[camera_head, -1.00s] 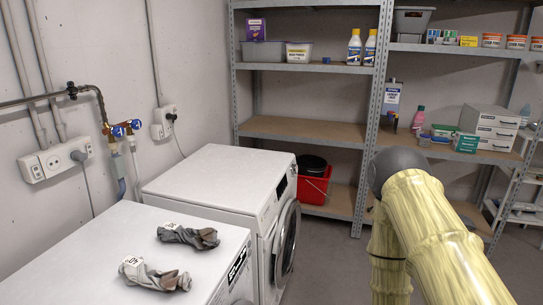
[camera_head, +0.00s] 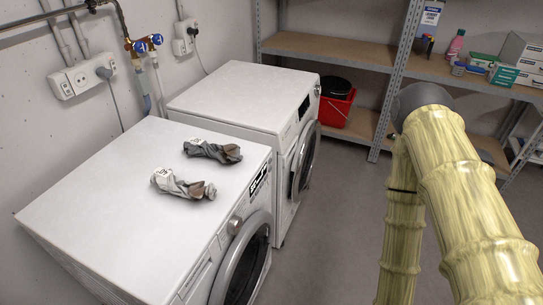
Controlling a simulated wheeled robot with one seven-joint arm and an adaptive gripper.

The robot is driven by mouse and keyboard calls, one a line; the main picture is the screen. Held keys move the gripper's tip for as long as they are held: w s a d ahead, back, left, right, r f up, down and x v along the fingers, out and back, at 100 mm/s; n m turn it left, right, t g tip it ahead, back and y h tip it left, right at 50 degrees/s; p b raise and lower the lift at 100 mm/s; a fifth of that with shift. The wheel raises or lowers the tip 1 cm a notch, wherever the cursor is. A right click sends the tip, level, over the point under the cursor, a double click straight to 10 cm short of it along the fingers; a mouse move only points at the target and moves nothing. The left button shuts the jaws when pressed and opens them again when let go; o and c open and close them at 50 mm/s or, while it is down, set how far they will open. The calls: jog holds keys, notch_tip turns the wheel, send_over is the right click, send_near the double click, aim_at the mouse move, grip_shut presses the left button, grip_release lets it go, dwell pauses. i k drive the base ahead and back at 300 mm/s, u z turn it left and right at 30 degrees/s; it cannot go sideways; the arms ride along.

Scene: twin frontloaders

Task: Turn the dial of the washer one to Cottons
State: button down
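Two white front-loading machines stand side by side. The near machine (camera_head: 110,210) has a dark display (camera_head: 260,178), a round silver dial (camera_head: 234,225) and a round door (camera_head: 242,262) on its front. The far machine (camera_head: 245,95) has a dark display (camera_head: 304,107), a small dial (camera_head: 318,89) and a round door (camera_head: 304,160). I cannot tell which one is washer one, and the dial markings are too small to read. My arm, in a pale yellow cover, is at the right, apart from both machines. My gripper is out of view.
Two crumpled grey garments (camera_head: 183,185) (camera_head: 213,151) lie on the near machine. A red bucket (camera_head: 336,107) and metal shelving (camera_head: 330,48) stand behind. Sockets (camera_head: 84,77) and blue-handled taps (camera_head: 146,43) are on the left wall. The floor (camera_head: 325,240) before the machines is clear.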

aim_at(235, 223)
jog(key=u, duration=1.05)
jog(key=k, duration=0.8)
jog(key=z, duration=0.45)
